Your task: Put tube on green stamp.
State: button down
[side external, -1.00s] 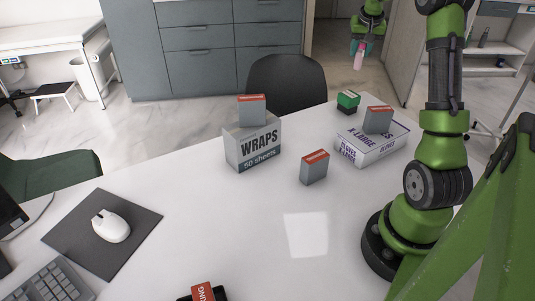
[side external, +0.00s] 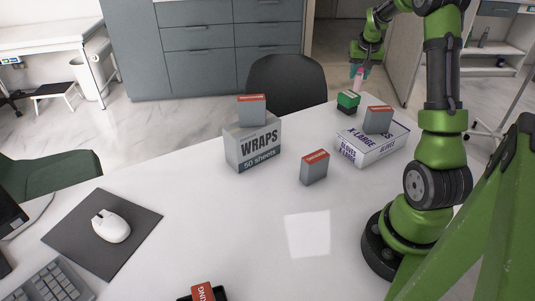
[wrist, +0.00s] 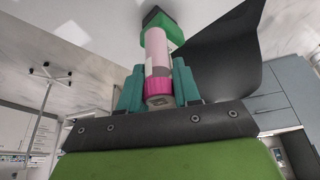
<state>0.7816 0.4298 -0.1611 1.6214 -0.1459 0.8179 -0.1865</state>
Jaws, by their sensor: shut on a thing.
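The pale pink tube (side external: 357,79) is held upright between the teal fingers of my gripper (side external: 360,71). In the wrist view the tube (wrist: 158,50) has a magenta cap at its near end, and my gripper (wrist: 157,85) is shut around it. The green stamp (side external: 348,99), with a dark base, stands on the table near its far edge. It also shows in the wrist view (wrist: 164,22), just beyond the tube's far end. The tube's lower end is at or just above the stamp's top; I cannot tell whether they touch.
The X-Large gloves box (side external: 372,146) with a small grey-and-red box (side external: 378,120) on it stands close to the stamp. A wraps box (side external: 253,146) bears another small box (side external: 252,109). A third small box (side external: 314,168) stands mid-table. A black chair (side external: 290,82) is behind.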

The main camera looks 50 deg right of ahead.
jog(key=shift+w+d+f, duration=0.95)
jog(key=shift+d+f, duration=0.1)
jog(key=shift+d, duration=0.2)
jog(key=shift+w+d+f, duration=0.95)
jog(key=shift+d+f, duration=0.05)
jog(key=shift+d, duration=0.25)
jog(key=shift+f, duration=0.1)
jog(key=c, duration=0.8)
grip_release()
